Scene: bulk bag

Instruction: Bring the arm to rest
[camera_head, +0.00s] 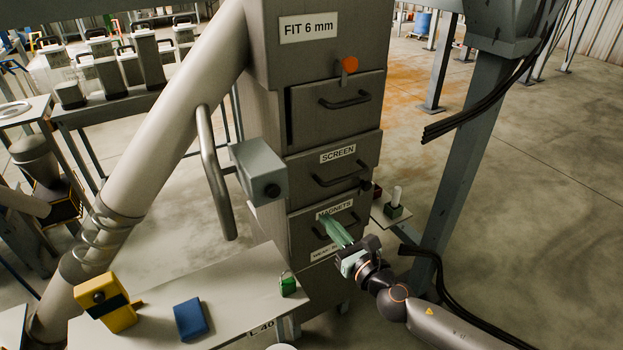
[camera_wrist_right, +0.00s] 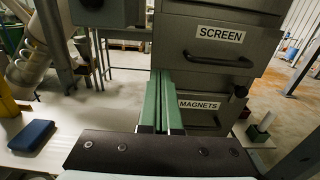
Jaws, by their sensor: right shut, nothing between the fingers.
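My right arm (camera_head: 440,322) comes in from the lower right in the head view. My right gripper (camera_head: 328,221) has green fingers pointing up and left, in front of the drawer labelled MAGNETS (camera_head: 342,208). In the wrist view the fingers of the right gripper (camera_wrist_right: 162,100) are together with nothing between them. They overlap the left edge of the MAGNETS drawer (camera_wrist_right: 203,118) in that view; whether they touch it I cannot tell. My left gripper is not in view.
The grey cabinet has a SCREEN drawer (camera_head: 335,172) above. A table (camera_head: 240,262) at lower left holds a yellow device (camera_head: 106,302), a blue block (camera_head: 190,319) and a green padlock (camera_head: 288,285). A small shelf (camera_head: 383,219) and a steel post (camera_head: 455,180) stand right of the cabinet.

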